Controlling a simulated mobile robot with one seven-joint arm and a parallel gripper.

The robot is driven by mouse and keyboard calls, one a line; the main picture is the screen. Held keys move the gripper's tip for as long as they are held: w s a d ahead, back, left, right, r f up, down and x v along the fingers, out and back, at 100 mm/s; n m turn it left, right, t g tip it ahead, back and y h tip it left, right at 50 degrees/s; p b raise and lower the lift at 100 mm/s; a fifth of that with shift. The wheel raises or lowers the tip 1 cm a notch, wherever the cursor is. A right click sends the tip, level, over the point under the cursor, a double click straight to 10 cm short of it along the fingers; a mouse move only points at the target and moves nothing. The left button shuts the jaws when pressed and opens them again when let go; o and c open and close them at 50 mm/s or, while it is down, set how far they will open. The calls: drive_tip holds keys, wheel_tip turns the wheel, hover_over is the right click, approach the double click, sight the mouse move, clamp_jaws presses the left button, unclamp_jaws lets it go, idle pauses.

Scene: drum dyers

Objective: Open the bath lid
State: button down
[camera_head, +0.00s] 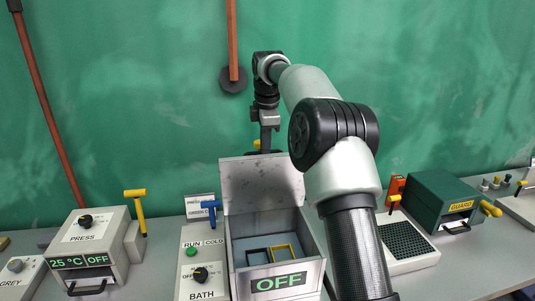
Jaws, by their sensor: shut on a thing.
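The bath (270,283) is a grey metal box with a screen reading OFF, in the lower middle. Its lid (262,182) stands raised at the back, so the blue-grey inside shows. A black frame and a yellow frame (282,253) lie inside. My gripper (264,150) is at the lid's top edge, beside a small bit of yellow that looks like the lid's handle (257,144). The gripper is shut on it; the lid hides the fingertips.
Left of the bath is its control panel (203,263) with a blue lever (211,208). The press (90,246) stands further left. My arm crosses the right of the bath.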

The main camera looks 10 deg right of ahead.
drive_tip(key=shift+w+f, duration=0.55)
drive_tip(key=c, duration=1.8)
unclamp_jaws()
drive_tip(key=shift+w+f, duration=0.1)
drive_tip(key=shift+w+r, duration=0.1)
drive_tip(key=shift+r, duration=0.25)
drive_tip(key=shift+r, duration=0.15)
